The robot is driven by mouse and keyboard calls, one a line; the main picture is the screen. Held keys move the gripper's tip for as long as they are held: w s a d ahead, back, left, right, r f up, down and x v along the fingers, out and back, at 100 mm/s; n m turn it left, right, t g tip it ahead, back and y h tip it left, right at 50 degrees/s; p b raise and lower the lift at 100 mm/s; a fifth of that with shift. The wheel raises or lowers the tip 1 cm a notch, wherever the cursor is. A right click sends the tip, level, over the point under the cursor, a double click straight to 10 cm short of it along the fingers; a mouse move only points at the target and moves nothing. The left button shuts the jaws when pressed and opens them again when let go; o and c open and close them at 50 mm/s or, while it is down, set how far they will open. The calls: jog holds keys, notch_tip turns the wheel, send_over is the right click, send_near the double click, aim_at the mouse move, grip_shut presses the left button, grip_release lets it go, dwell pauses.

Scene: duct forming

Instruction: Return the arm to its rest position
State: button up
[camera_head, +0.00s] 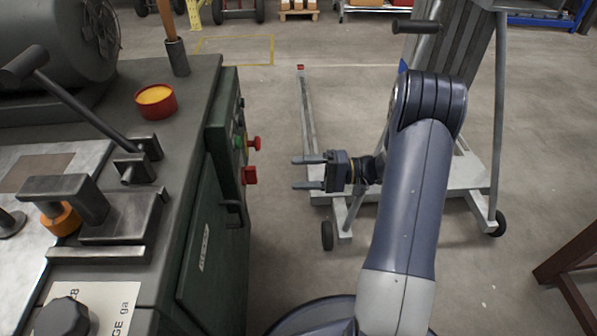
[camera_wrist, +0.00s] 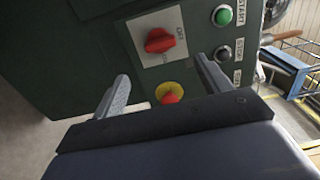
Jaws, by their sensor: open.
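My gripper (camera_head: 308,173) is open and empty in the head view, its two fingers pointing left toward the side of the green machine (camera_head: 215,190). A gap of bare floor shows between the fingertips and the machine. My arm rises from the bottom of the head view, bends at the top and comes down to the gripper. In the wrist view my gripper (camera_wrist: 163,90) shows two spread fingers facing the machine's control panel, with nothing between them touching. The panel has a red rotary switch (camera_wrist: 160,41), a red button on yellow (camera_wrist: 171,95) and a green start button (camera_wrist: 223,16).
A wheeled grey frame (camera_head: 475,178) stands behind and right of my arm. A red cup (camera_head: 156,99) and metal clamps (camera_head: 110,215) are on the machine's top. A brown metal leg (camera_head: 575,270) is at lower right. Open floor (camera_head: 280,240) lies between machine and arm.

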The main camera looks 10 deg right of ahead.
jog(key=shift+a, duration=0.1)
jog(key=w+a+b, duration=0.2)
jog(key=a, duration=0.8)
jog(key=shift+a+b, duration=0.2)
jog(key=shift+b, duration=0.1)
jog(key=shift+f+b, duration=0.1)
jog(key=shift+b, duration=0.3)
